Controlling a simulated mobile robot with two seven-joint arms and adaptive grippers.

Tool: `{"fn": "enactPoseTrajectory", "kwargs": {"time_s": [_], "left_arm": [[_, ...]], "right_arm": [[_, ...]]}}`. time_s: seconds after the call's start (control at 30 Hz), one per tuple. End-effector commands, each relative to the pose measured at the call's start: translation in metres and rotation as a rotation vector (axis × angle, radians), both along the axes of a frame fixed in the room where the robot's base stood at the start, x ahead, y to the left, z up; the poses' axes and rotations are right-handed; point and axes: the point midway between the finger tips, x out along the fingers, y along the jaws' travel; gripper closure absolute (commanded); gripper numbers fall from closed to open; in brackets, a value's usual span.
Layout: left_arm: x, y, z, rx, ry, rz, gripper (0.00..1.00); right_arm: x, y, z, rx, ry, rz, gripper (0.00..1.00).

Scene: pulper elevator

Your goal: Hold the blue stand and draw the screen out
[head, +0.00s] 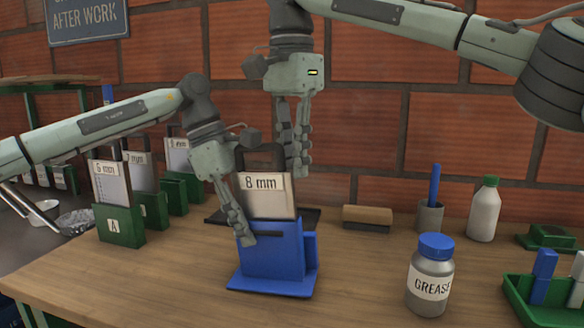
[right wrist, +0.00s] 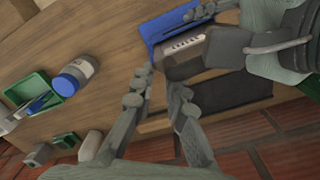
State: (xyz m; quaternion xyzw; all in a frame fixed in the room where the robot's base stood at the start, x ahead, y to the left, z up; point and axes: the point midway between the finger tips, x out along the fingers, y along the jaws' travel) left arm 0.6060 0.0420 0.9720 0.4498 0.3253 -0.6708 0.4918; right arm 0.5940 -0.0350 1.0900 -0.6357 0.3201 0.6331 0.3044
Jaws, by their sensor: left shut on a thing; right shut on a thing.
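The blue stand (head: 275,262) is on the wooden bench in the middle of the head view, and its edge shows in the right wrist view (right wrist: 160,24). The screen (head: 266,205), labelled 8 mm with a dark frame and top handle, is upright with its lower part hidden behind the stand's front wall. My left gripper (head: 243,236) is shut on the stand's upper left edge. The exact contact is partly hidden.
Green stands (head: 122,232) with other screens are at the left. A grease jar (head: 430,285), a white bottle (head: 484,212), a cup with a blue stick (head: 430,216) and a green tray (head: 525,305) are at the right. A brush (head: 367,217) lies near the brick wall.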

Motion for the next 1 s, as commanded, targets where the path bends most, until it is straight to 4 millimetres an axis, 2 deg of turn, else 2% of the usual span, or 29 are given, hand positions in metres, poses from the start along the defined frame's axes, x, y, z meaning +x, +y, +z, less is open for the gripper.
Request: {"fn": "enactPoseTrajectory", "kwargs": {"time_s": [0.03, 1.0], "left_arm": [[-0.003, -0.006, -0.01, 0.013, 0.01, -0.008, 1.0], [-0.002, -0.006, -0.01, 0.008, 0.012, -0.001, 1.0]], "right_arm": [[-0.005, 0.014, 0.013, 0.033, -0.013, 0.023, 1.0], [-0.005, 0.013, 0.058, 0.027, -0.009, 0.02, 1.0]]}}
